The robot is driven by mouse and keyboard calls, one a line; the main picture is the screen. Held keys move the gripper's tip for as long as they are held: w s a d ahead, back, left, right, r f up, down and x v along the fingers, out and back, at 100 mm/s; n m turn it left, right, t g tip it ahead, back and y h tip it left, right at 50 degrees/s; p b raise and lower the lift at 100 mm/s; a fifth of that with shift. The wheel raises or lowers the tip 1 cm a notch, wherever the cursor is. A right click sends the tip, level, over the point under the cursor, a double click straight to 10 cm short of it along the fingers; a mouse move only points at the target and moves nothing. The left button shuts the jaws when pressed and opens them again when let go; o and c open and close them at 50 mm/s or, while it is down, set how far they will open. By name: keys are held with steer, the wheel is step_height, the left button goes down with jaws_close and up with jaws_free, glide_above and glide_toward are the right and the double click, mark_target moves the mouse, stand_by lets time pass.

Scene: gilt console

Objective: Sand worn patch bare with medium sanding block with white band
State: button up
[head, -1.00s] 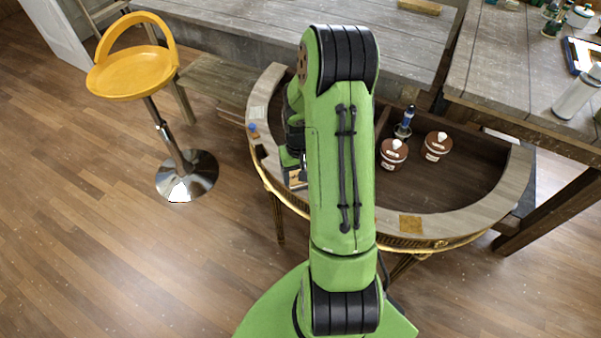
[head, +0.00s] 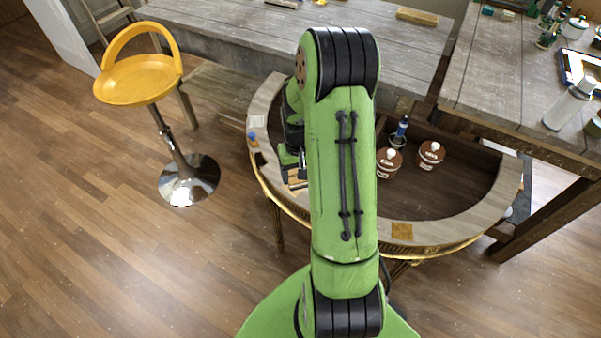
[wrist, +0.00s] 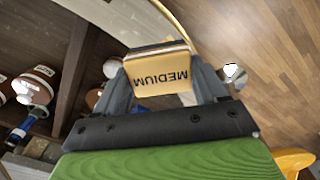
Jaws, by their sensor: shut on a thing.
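My gripper (wrist: 160,85) is shut on a tan sanding block (wrist: 158,75) with MEDIUM printed on it, upside down in the wrist view. A pale strip shows along the block's far edge; I cannot tell if it is the white band. In the head view my arm covers much of my gripper (head: 294,176), which is over the left front of the curved console rim (head: 470,220). Whether the block touches the rim is unclear. A golden-brown square patch (head: 401,231) is on the rim's front right; I cannot tell if it is the worn patch.
Two brown-and-white pots (head: 388,162) and a blue-handled tool (head: 399,131) stand inside the console. A yellow stool (head: 140,85) stands left; benches stand behind and right.

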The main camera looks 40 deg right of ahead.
steer(key=shift+r+p, duration=0.85)
steer(key=shift+r, duration=0.45)
